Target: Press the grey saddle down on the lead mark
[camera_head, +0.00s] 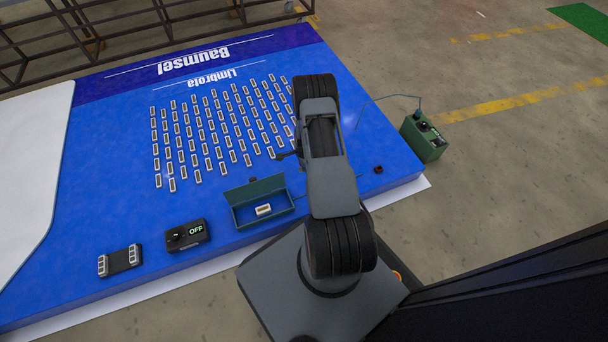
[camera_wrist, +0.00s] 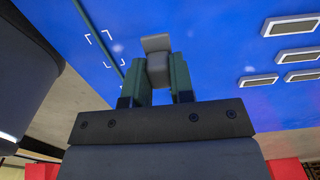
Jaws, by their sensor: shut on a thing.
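In the wrist view my gripper (camera_wrist: 163,78) is shut on the grey saddle (camera_wrist: 157,62), a small piece held between two green fingers. The saddle is in front of the blue panel (camera_wrist: 215,40); I cannot tell its height above it. The lead mark (camera_wrist: 107,36), white corner brackets on the panel, lies to the left of the saddle. In the head view my arm hides most of the gripper, the saddle and the mark.
White-framed LED modules (camera_head: 210,130) stand in rows left of my arm. An open green box (camera_head: 238,216) holds one module. A switch box reading OFF (camera_head: 187,235) and a black holder (camera_head: 122,260) sit near the front edge. A green supply box (camera_head: 424,140) stands off the panel's right side.

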